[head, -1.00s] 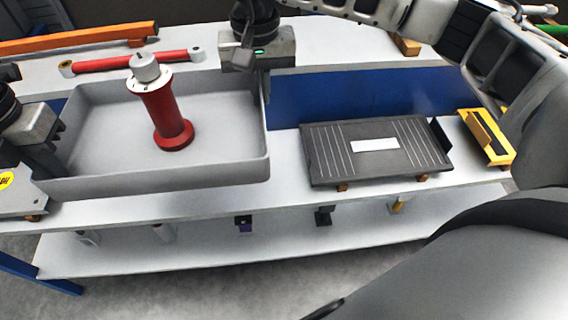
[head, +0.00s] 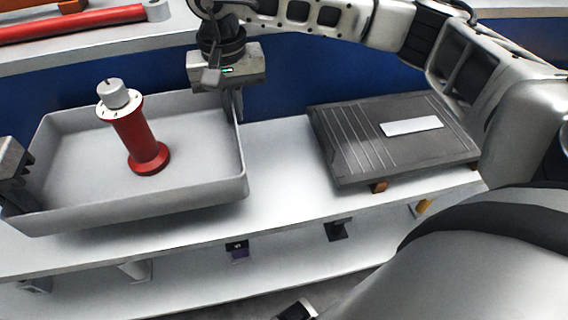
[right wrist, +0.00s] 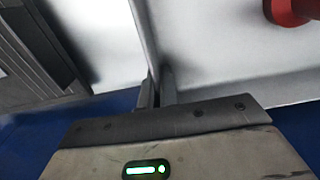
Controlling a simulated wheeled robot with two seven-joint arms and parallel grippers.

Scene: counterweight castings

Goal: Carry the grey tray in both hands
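The grey tray (head: 190,197) is at the left of the head view, over the white bench. I cannot tell whether its underside touches the bench. A red flanged casting (head: 138,140) with a white top stands inside it; its red base (right wrist: 290,10) shows in the right wrist view. My right gripper (head: 236,105) is at the tray's right wall. In the right wrist view its fingers (right wrist: 157,90) sit on either side of the tray wall (right wrist: 143,30), closed on it. My left gripper (head: 18,196) is at the tray's left wall, partly cut off by the picture edge, and appears closed on it.
A dark ribbed plate (head: 365,150) with a white label lies right of the tray on small blocks. Bare white bench (head: 275,165) lies between them. A blue panel (head: 290,75) stands behind. A red bar (head: 70,25) lies on the upper shelf.

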